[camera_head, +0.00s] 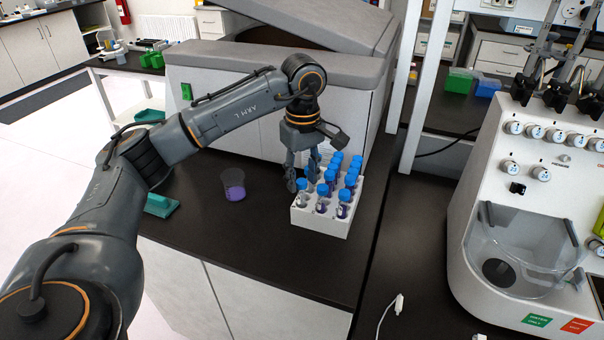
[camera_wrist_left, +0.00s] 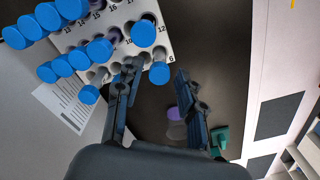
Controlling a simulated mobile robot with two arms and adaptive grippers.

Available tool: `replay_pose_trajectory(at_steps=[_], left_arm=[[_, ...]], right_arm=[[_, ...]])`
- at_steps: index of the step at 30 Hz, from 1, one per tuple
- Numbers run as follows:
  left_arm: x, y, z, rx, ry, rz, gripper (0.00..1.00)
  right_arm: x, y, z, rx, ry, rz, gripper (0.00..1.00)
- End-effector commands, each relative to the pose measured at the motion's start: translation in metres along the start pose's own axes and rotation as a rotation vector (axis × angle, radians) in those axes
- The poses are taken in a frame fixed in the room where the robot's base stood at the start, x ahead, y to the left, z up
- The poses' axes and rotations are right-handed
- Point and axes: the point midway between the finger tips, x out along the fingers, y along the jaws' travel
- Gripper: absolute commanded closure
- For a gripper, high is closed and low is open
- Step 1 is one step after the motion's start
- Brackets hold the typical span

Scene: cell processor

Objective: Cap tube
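A white tube rack (camera_head: 318,226) stands on the dark bench, holding several tubes with blue caps and purple contents. In the left wrist view the rack (camera_wrist_left: 172,48) has printed numbers beside its holes. My left gripper (camera_head: 303,176) is at the rack's left side, pointing down. In its wrist view the fingers (camera_wrist_left: 156,72) are spread apart, with a blue cap (camera_wrist_left: 160,74) showing between the fingertips near number 6. The fingers do not visibly grip it.
A clear beaker with purple liquid (camera_head: 234,189) stands left of the rack. A green object (camera_head: 161,204) lies further left near the bench edge. A large grey-lidded machine (camera_head: 225,83) stands behind. A white processor (camera_head: 520,215) stands at right. The bench in front of the rack is clear.

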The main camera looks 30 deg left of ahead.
Motion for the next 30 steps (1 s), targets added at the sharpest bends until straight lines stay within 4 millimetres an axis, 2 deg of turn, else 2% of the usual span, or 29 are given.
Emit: replay_pose_trajectory(at_steps=[8,18,27,29,30], left_arm=[[-0.0003,0.0001,0.0002,-0.041,-0.001,0.000,0.61],[-0.0006,0.0009,-0.0001,-0.501,-0.005,-0.001,0.61],[0.0002,0.0010,-0.0001,-0.548,-0.005,-0.001,0.61],[0.0002,0.0010,-0.0001,-0.548,-0.005,-0.001,0.72],[0.0001,0.0011,-0.0001,-0.547,-0.005,-0.001,0.80]], right_arm=[[-0.0010,-0.0002,-0.0001,0.000,0.000,0.000,0.59],[-0.0075,-0.0002,-0.0007,0.000,0.000,0.000,0.59],[-0.0073,-0.0004,-0.0006,0.001,0.000,-0.001,0.59],[-0.0073,-0.0006,-0.0007,0.001,0.000,-0.001,0.59],[-0.0073,-0.0006,-0.0007,0.001,0.000,-0.001,0.59]])
